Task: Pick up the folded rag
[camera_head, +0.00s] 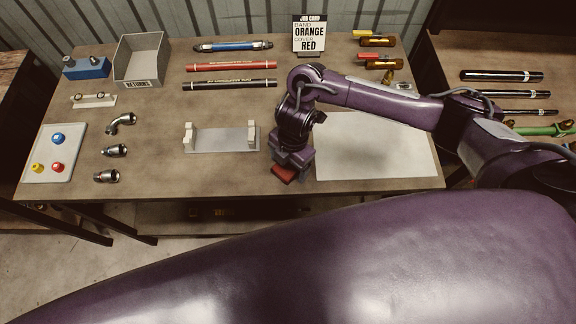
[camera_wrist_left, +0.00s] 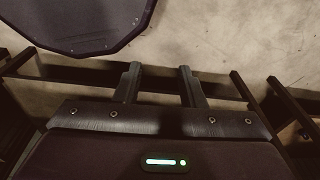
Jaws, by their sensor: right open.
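The folded rag (camera_head: 284,175) is a small dark red piece at the front edge of the table, partly hidden by my right gripper. My right gripper (camera_head: 290,164) points down directly over the rag and is open. Its fingertips hide part of the rag, and I cannot tell whether they touch it.
A grey cradle (camera_head: 222,140) stands left of the right gripper, and a white sheet (camera_head: 375,150) lies to its right. Hoses, metal fittings, a button panel (camera_head: 41,165), a grey bin (camera_head: 130,78) and a job card (camera_head: 310,35) are on the table (camera_head: 200,185).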

